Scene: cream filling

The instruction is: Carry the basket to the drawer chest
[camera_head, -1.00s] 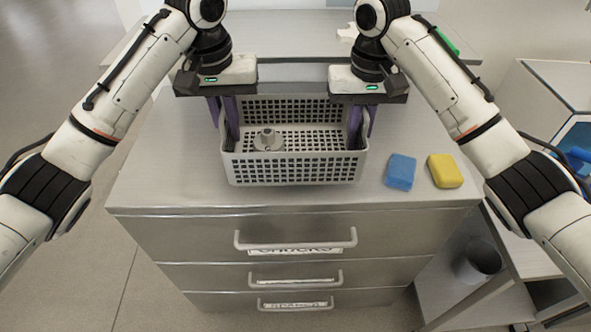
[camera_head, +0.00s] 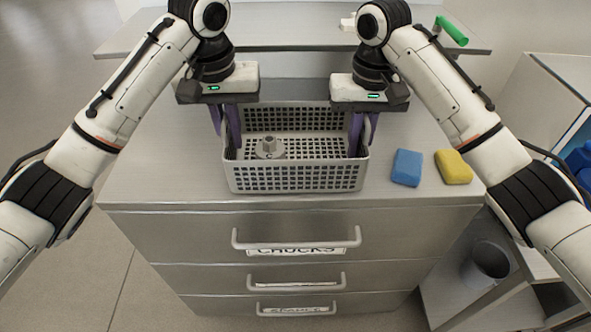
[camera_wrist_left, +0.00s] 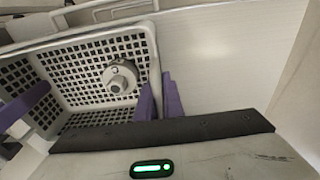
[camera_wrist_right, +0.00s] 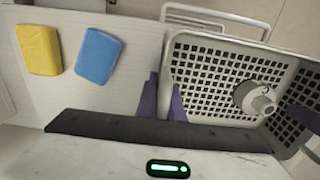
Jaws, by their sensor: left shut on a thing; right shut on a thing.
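A light grey perforated basket (camera_head: 297,178) is at the top of the steel drawer chest (camera_head: 160,185), near its front edge; I cannot tell whether it touches the top. A grey chuck-like metal part (camera_head: 269,148) lies inside it, and also shows in the left wrist view (camera_wrist_left: 120,78) and right wrist view (camera_wrist_right: 256,100). My left gripper (camera_head: 232,135) is shut on the basket's left end wall. My right gripper (camera_head: 360,135) is shut on its right end wall. The purple fingers straddle the walls in both wrist views.
A blue sponge (camera_head: 407,167) and a yellow sponge (camera_head: 453,167) lie right of the basket on the chest top. A raised shelf (camera_head: 300,38) runs behind, with a green-handled item (camera_head: 452,31). A grey bin (camera_head: 488,263) stands low at the right.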

